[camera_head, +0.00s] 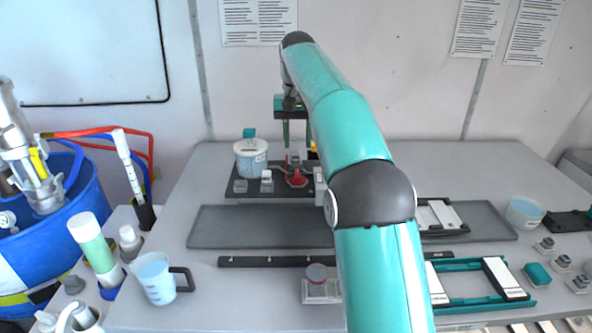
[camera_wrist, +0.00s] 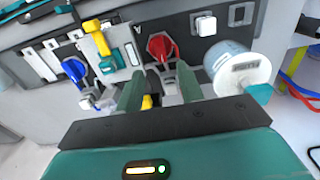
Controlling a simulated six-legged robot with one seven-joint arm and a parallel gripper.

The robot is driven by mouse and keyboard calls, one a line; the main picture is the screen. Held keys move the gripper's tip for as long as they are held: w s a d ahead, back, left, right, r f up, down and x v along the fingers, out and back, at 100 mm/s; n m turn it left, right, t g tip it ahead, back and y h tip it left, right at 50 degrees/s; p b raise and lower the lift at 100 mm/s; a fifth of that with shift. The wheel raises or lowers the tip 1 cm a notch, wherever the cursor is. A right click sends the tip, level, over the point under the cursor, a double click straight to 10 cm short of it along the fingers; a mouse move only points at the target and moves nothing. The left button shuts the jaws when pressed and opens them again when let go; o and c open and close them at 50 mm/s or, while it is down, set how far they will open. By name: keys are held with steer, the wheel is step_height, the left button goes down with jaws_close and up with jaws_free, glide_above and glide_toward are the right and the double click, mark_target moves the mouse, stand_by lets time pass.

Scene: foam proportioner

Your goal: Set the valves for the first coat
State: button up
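The red valve handle (camera_head: 297,180) sits on a dark plate on the bench, right of a lidded pot. In the wrist view the red handle (camera_wrist: 161,46) shows beyond and between my fingertips. A blue valve handle (camera_wrist: 75,70) and an upright yellow lever (camera_wrist: 97,38) are left of it there; my arm hides most of that area in the head view. My gripper (camera_head: 296,142) hangs above the plate, fingers down. In the wrist view my gripper (camera_wrist: 158,72) has its two teal fingers apart, with nothing visibly held. Whether a finger touches the red handle cannot be told.
The lidded pot (camera_head: 251,158) stands close left of the red handle; in the wrist view the pot (camera_wrist: 238,68) is beside the right finger. A long grey tray (camera_head: 260,226) lies in front. A jug (camera_head: 157,278) and bottles stand at left, a teal frame (camera_head: 470,303) at right.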

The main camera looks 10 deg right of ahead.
mark_target(298, 175)
step_height(298, 175, down, 10)
steer(key=shift+s+r, duration=0.1)
steer(key=shift+r, duration=0.15)
steer(key=shift+c, duration=0.4)
jaws_close()
